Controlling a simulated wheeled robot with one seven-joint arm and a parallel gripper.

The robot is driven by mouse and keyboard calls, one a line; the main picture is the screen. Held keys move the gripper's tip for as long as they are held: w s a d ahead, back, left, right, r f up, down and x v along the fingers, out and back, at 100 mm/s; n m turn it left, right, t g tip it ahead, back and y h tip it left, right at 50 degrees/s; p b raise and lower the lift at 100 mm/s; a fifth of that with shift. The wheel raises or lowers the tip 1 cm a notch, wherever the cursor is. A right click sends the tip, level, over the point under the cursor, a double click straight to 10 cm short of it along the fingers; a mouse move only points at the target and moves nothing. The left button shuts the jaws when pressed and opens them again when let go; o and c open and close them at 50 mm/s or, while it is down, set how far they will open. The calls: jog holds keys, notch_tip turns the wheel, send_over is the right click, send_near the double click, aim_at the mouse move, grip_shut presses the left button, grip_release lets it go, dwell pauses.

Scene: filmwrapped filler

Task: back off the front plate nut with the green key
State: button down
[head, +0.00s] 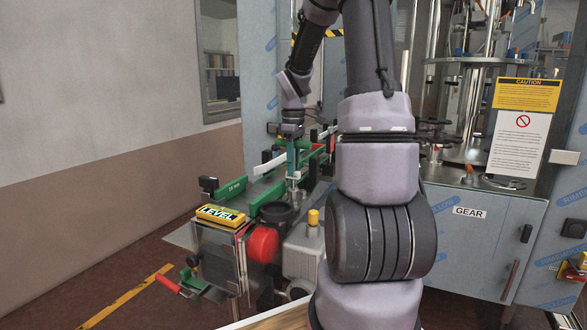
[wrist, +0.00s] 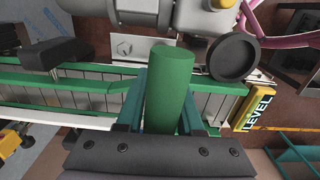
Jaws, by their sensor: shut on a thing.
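My gripper (head: 292,134) is over the conveyor in the head view, pointing down, shut on the green key (head: 291,147). In the wrist view the key's thick green handle (wrist: 169,85) stands between the two fingers of my gripper (wrist: 166,100). A metal shaft (head: 293,185) shows below the handle in the head view. A pale metal plate with a nut (wrist: 123,48) lies just left of the handle in the wrist view, apart from it in the picture. The handle hides the key's lower end there, so I cannot tell whether it touches a nut.
The conveyor's green rails (head: 238,190) run beside the key. A yellow LEVEL box (head: 220,214), a red round part (head: 263,244), a black round cup (wrist: 234,57) and a grey motor housing (head: 303,252) are close by. A GEAR cabinet (head: 490,232) stands right.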

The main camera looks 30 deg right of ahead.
jog(key=shift+r, duration=2.15)
